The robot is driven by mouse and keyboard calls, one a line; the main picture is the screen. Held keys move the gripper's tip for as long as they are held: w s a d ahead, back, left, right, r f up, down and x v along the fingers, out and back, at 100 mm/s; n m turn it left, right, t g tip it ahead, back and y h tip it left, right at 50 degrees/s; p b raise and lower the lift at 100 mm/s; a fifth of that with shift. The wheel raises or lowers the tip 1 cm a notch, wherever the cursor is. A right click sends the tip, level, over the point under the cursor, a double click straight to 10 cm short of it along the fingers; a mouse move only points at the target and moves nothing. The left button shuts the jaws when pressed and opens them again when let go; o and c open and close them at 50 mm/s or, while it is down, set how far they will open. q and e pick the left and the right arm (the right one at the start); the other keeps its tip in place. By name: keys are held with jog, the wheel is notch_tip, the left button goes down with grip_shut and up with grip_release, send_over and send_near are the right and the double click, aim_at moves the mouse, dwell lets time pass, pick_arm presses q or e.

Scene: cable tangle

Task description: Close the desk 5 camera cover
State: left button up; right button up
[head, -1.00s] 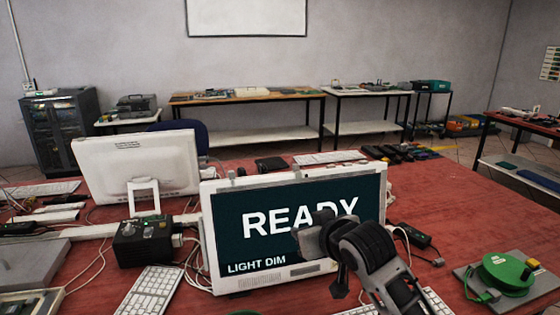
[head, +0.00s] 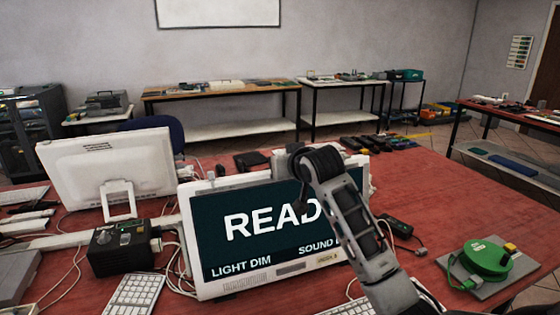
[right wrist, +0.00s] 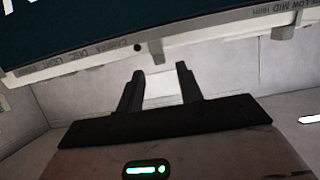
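The white-framed monitor (head: 262,275) stands on the red desk with "READY", "LIGHT DIM" and a partly covered "SOUND" label on its dark screen. In the right wrist view its light frame (right wrist: 95,58) carries small printed labels, one seeming to read "CAMERA". A dark round hole (right wrist: 137,47) sits there beside a small grey tab (right wrist: 156,52), which appears not to cover it. My right gripper (right wrist: 160,70) is open and empty, its two fingers apart just short of the tab. In the head view my right arm hides part of the screen and the fingers are hard to see. My left gripper is out of view.
A second white monitor (head: 108,175) stands at left with a black box (head: 122,248) in front. A keyboard (head: 135,294) and loose cables lie nearby. A green reel (head: 487,258) sits at right. The red desk (head: 430,195) is fairly clear behind it.

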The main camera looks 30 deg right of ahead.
jog(key=shift+x, duration=1.75)
jog(key=shift+a, duration=0.1)
grip_shut()
jog(key=shift+s+d, duration=0.15)
jog(key=shift+d, duration=0.55)
jog(key=shift+s+d, duration=0.15)
jog(key=shift+d, duration=0.5)
grip_release()
jog(key=shift+d, duration=0.1)
